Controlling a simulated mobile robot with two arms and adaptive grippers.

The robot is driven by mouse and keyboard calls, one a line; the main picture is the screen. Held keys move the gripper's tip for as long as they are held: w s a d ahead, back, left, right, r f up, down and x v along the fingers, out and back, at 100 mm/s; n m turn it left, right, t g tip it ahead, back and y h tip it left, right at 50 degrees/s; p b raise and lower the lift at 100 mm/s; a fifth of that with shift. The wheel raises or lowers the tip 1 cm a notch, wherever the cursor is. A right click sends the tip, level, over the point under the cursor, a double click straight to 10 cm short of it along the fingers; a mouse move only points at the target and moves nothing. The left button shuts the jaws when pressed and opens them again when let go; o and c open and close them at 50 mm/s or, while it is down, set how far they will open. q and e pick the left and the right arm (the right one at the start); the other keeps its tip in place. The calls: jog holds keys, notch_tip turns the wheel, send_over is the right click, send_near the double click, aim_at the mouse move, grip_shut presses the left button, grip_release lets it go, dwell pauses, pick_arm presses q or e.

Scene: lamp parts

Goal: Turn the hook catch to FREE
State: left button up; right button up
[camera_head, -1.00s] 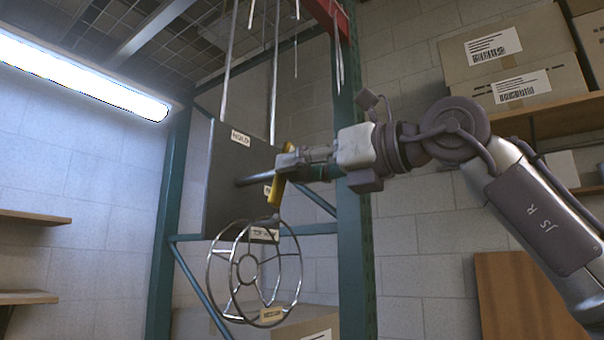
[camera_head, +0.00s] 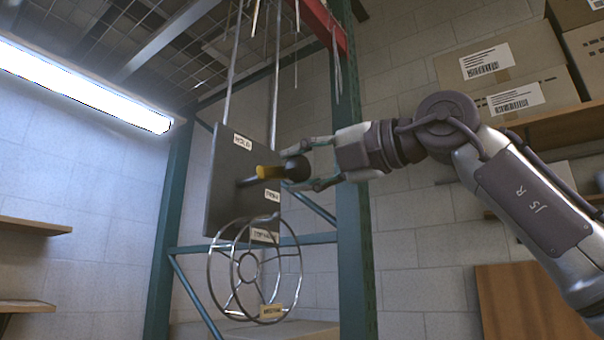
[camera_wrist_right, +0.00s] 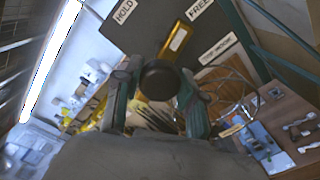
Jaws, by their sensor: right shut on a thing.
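The hook catch is a yellow lever (camera_head: 268,172) with a round black knob (camera_head: 297,168), on a dark rod out of a grey plate (camera_head: 225,185). The plate carries white labels HOLD (camera_head: 242,142) and FREE (camera_head: 272,195), and a third lower label (camera_head: 264,236) that I cannot read surely. The lever lies roughly level, pointing right. Which label it is set to, I cannot tell. My right gripper (camera_head: 298,169) is shut on the knob, one finger above and one below. The wrist view shows the knob (camera_wrist_right: 160,80) between the fingers and the lever (camera_wrist_right: 177,40) behind it. My left gripper is out of view.
A round wire cage (camera_head: 255,270) hangs below the plate. A green post (camera_head: 355,230) stands just right of it, behind my right arm. Metal rods (camera_head: 274,90) hang from above. Boxes (camera_head: 500,65) sit on a shelf at right.

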jog(key=shift+m+b, duration=0.45)
jog(key=shift+m, duration=1.15)
jog(key=shift+d, duration=0.1)
jog(key=o, duration=1.2)
jog(key=shift+c, duration=0.2)
jog(key=v, duration=1.2)
